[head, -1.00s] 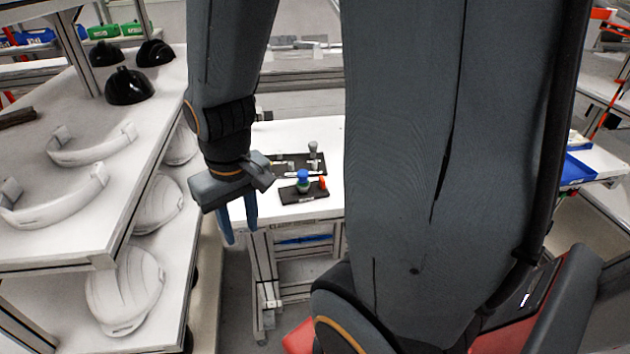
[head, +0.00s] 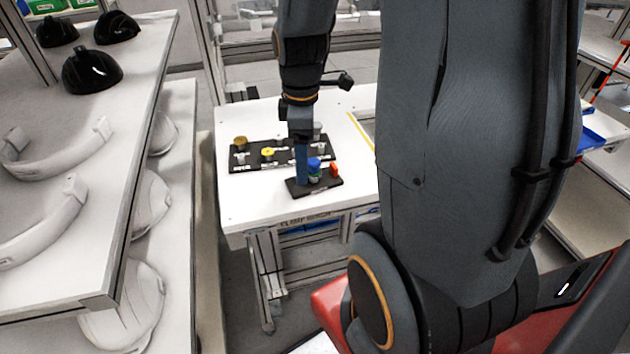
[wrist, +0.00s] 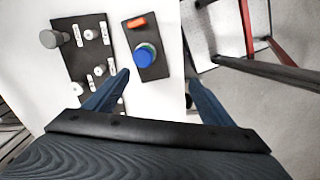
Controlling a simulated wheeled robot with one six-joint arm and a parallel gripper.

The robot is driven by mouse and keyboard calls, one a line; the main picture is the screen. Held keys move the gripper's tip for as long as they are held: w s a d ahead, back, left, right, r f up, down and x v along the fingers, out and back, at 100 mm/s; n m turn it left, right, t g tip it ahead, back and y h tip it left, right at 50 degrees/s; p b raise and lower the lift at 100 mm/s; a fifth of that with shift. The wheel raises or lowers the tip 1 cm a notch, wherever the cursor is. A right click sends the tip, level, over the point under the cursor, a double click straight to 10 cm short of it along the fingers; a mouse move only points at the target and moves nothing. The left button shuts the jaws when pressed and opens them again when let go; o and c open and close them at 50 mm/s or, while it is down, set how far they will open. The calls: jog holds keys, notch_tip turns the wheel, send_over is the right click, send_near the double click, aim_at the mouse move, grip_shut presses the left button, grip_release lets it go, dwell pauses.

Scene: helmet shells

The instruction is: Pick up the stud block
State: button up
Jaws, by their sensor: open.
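A small black base (head: 325,187) lies on the white table; it also shows in the wrist view (wrist: 150,73). It bears a blue-topped round piece (head: 315,163) with a greenish lower part, and an orange piece (head: 334,168). A larger black board (head: 235,166) behind it bears several small upright pieces. I cannot read the labels, so which piece is the stud block is unclear. My gripper (wrist: 158,77) is open and empty, fingers pointing down. In the wrist view the blue top (wrist: 145,55) lies just beyond the fingertips, nearer the left finger.
The white table (head: 240,205) has free room at its front left. A shelf (head: 120,225) with white curved parts and black helmet shells (head: 92,70) stands on the left. White shells (head: 135,305) lie on a lower shelf. A blue tray (head: 592,143) is at the right.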

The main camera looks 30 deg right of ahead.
aim_at(315, 173)
jog(key=d+n, duration=0.1)
jog(key=w+d+n, duration=0.1)
jog(key=d+f+n, duration=0.1)
jog(key=d+n, duration=0.1)
jog(key=shift+w, duration=0.25)
jog(key=shift+d+f, duration=0.1)
jog(key=shift+f, duration=0.15)
jog(key=shift+n, duration=0.3)
jog(key=shift+f+p, duration=0.75)
jog(key=shift+f, duration=3)
jog(key=c, duration=1.9)
jog(key=shift+o, duration=0.2)
jog(key=shift+w+r, duration=0.1)
notch_tip(315, 173, up, 10)
jog(key=shift+f+b, duration=0.2)
jog(key=shift+b, duration=0.5)
jog(key=shift+r, duration=0.2)
